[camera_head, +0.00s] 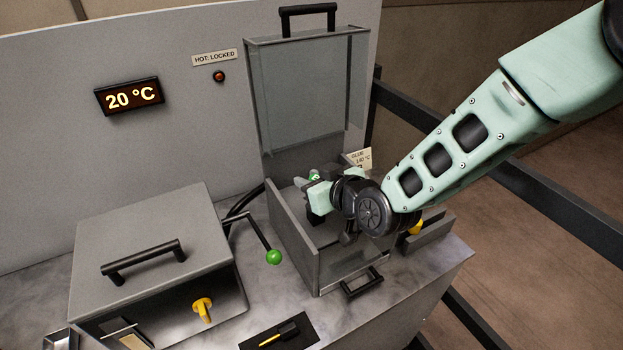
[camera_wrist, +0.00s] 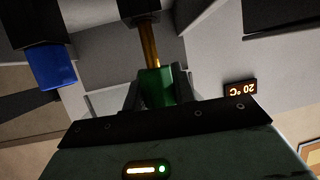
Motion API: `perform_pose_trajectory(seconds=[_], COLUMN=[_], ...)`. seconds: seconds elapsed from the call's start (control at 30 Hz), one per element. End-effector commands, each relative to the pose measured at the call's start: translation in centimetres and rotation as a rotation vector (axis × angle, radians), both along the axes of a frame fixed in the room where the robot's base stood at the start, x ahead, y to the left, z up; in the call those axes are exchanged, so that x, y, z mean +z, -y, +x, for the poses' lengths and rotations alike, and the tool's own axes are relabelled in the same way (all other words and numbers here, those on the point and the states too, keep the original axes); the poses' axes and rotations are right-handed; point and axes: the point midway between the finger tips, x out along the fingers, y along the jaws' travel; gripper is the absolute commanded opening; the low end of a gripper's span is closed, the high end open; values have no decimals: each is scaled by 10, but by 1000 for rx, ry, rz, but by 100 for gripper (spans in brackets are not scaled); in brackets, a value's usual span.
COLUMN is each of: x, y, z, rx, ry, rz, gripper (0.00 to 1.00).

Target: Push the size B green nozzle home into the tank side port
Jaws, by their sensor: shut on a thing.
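The green nozzle (camera_wrist: 157,87) sits between the fingers of my gripper (camera_wrist: 160,98) in the wrist view. Its brass-coloured stem (camera_wrist: 150,45) runs up to a dark block (camera_wrist: 140,10), and I cannot tell how far it goes in. In the head view my gripper (camera_head: 316,186) is inside the grey open-lidded tank (camera_head: 288,235), with a small bit of green (camera_head: 314,177) showing at its fingers. The tank's side port cannot be made out in the head view; the arm and tank walls hide much of that area.
The raised tank lid (camera_head: 305,95) stands behind my gripper. A lever with a green ball (camera_head: 273,257) is left of the tank. A closed grey box (camera_head: 150,250) has a yellow part (camera_head: 203,308) on its front. A display (camera_head: 130,95) reads 20 °C. A blue block (camera_wrist: 55,68) shows in the wrist view.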

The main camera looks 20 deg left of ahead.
Motion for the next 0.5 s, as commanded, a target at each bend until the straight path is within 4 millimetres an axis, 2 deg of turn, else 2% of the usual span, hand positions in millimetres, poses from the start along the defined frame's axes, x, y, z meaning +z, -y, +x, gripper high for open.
perform_pose_trajectory(seconds=[0.5], x=[-13], y=[0], z=[0], rx=[0], ry=[1], rz=[1], gripper=[3])
